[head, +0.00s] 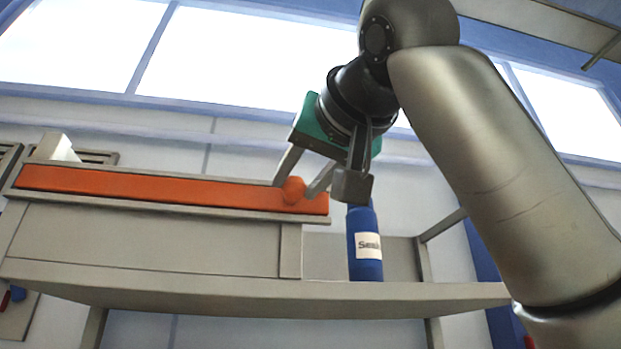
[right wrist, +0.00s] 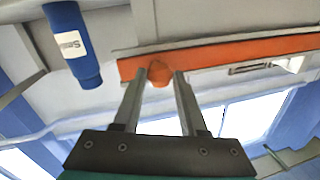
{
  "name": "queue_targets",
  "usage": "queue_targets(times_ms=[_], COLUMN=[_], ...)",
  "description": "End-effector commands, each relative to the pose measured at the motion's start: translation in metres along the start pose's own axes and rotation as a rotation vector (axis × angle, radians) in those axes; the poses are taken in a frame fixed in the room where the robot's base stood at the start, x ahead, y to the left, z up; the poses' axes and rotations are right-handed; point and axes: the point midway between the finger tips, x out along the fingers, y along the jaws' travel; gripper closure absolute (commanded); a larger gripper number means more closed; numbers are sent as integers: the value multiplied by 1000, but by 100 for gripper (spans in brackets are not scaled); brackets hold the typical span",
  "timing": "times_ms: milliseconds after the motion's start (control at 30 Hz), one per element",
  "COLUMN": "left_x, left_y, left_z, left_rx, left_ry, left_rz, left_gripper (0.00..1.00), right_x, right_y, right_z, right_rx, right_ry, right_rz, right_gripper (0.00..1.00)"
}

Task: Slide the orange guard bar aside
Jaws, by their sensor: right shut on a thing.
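The orange guard bar (head: 150,187) lies along a grey rail at the front of a shelf unit in the head view. It also runs across the upper part of the right wrist view (right wrist: 220,54). A round orange knob (head: 293,190) sits near the bar's right end. My right gripper (head: 305,188) is at the knob, its two fingers on either side of it and shut on it. The knob shows between the fingertips in the right wrist view (right wrist: 159,76). My left gripper is in neither view.
A blue bottle (head: 366,245) with a white label stands on the grey shelf (head: 400,294) just right of the bar's end, close below my right gripper. It is at the upper left of the right wrist view (right wrist: 72,45). A small white block (head: 57,147) stands behind the bar's left end.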

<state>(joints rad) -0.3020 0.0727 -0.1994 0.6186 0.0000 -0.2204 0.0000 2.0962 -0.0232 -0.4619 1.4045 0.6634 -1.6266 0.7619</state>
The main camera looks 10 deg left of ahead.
Motion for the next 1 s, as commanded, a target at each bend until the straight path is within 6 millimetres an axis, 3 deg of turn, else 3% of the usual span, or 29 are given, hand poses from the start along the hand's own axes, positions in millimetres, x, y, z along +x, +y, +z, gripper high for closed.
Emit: queue_targets(times_ms=[367, 400, 600, 667, 1000], left_x=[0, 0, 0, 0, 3], left_y=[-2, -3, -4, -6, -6], left_z=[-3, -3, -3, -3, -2], left_rx=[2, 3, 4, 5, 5], left_ry=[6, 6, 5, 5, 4], left_rz=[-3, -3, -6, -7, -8], left_gripper=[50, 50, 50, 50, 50], right_x=[0, 0, 0, 0, -6], right_y=[-5, -5, -5, -4, -3], right_z=[0, 0, 0, 0, 1], right_rx=[-2, -2, -2, -2, -1], right_ry=[3, 3, 2, 2, 2], right_rz=[-9, -9, -8, -7, -5], right_gripper=[100, 57, 35, 29, 29])
